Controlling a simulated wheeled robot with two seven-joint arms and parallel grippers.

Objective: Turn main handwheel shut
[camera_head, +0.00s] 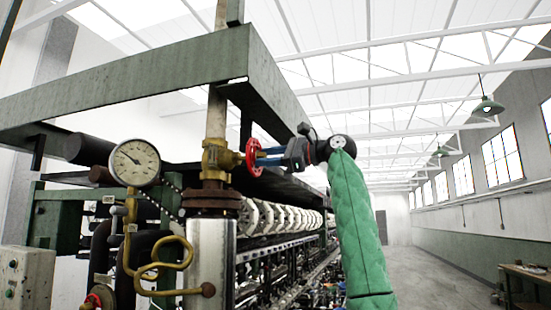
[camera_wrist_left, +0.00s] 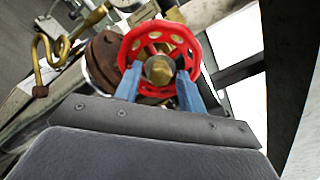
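The red main handwheel (camera_head: 254,157) sits on a brass valve (camera_head: 214,159) on the vertical pipe, seen nearly edge-on. In the left wrist view the handwheel (camera_wrist_left: 127,47) shows face-on, with holes in its web and a brass hub (camera_wrist_left: 160,69) in the middle. My left gripper (camera_head: 266,157) comes to the wheel from the right, with its blue fingers pointing at it. In the wrist view the fingers stand apart, one on each side of the hub, their tips at the wheel's face. I cannot tell whether they touch it. My right gripper is out of view.
A round pressure gauge (camera_head: 135,162) and a curled brass tube (camera_head: 165,260) stand left of the valve. A green steel frame (camera_head: 150,80) overhangs it. A long reeling machine (camera_head: 275,217) runs back behind. The aisle floor (camera_head: 430,275) on the right is clear.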

